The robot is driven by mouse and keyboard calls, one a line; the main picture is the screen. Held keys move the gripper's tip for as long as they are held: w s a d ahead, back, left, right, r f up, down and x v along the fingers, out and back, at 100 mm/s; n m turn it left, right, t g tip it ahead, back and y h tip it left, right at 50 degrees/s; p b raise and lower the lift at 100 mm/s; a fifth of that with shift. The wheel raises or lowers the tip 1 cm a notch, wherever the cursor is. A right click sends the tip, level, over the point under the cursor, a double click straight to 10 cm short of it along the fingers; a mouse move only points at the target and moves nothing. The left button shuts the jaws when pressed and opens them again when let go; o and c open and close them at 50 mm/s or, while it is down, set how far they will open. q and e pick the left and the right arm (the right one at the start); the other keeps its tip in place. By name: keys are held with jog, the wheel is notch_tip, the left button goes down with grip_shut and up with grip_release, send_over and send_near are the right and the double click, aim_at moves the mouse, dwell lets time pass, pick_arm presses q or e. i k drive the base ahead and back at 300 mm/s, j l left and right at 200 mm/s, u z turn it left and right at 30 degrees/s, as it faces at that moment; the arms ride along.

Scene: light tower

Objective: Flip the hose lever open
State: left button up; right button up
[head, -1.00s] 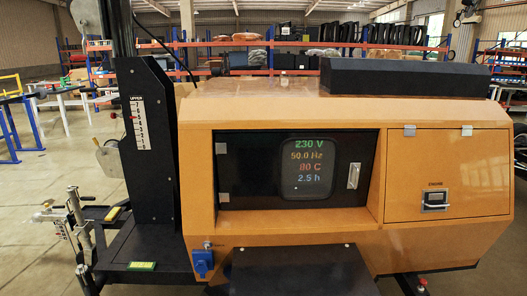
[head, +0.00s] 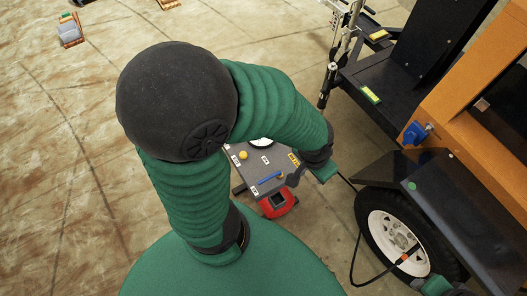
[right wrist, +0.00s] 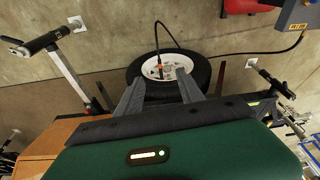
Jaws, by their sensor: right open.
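A black hose (head: 354,250) runs down and across to the wheel (head: 392,235). It ends at an orange-and-black fitting (head: 404,257) by the hub; which part of it is the lever is too small to tell. In the right wrist view the hose (right wrist: 172,38) reaches the fitting (right wrist: 159,66) at the wheel. My right gripper (right wrist: 160,76) is open and empty, its fingers pointing toward the wheel. My left arm crosses the head view; its gripper (head: 308,176) is near a grey control panel, its fingers partly hidden.
The grey panel (head: 262,166) has a yellow knob and blue handle, above a red unit (head: 278,203). A black fender (head: 425,190) overhangs the wheel beside the orange machine (head: 455,95). Open floor lies left (head: 60,180).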

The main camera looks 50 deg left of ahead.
aim_at(278, 173)
jog(key=u, duration=1.55)
jog(key=k, duration=0.1)
